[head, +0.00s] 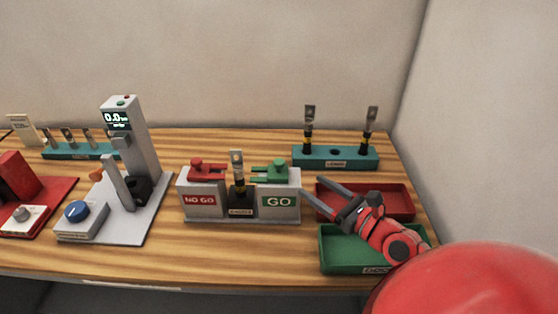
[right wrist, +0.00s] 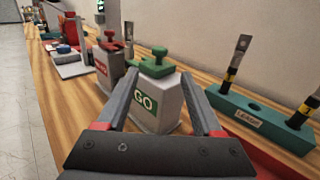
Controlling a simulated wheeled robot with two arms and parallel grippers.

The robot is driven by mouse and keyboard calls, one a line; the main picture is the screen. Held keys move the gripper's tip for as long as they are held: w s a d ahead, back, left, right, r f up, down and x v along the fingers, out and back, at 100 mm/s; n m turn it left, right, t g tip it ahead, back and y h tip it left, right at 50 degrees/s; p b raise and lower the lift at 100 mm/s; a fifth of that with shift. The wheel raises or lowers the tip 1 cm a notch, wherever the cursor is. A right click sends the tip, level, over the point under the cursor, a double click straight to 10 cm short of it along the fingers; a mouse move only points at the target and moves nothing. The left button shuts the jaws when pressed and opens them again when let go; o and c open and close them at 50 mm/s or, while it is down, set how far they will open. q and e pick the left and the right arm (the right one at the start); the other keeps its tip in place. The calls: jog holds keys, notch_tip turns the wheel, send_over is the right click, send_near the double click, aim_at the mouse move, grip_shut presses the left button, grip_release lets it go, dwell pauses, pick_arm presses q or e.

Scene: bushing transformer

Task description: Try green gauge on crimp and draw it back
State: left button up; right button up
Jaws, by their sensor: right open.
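The green gauge (head: 274,169) sits on top of the grey GO block (head: 281,201), on the right side of the gauge stand. It also shows in the right wrist view (right wrist: 157,63). A crimped lead (head: 237,172) stands upright in the dark holder between the NO GO and GO blocks. The red gauge (head: 206,170) sits on the NO GO block (head: 200,199). My right gripper (head: 334,200) is open and empty, to the right of the GO block and apart from the green gauge. In the right wrist view its fingers (right wrist: 160,95) point toward the GO block. My left gripper is not in view.
A teal rack (head: 335,160) with two upright leads stands at the back right. A red tray (head: 385,201) and a green tray (head: 345,254) lie beneath my right arm. A grey tester (head: 145,150) stands to the left. The table front is clear before the gauge stand.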

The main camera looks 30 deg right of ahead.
aim_at(283, 166)
jog(key=p+x, duration=0.3)
jog(key=x, duration=0.9)
jog(key=shift+w+p, duration=0.1)
jog(key=shift+p, duration=0.25)
jog(key=shift+w+a, duration=0.15)
jog(key=shift+w, duration=0.3)
grip_shut()
dwell(0.4)
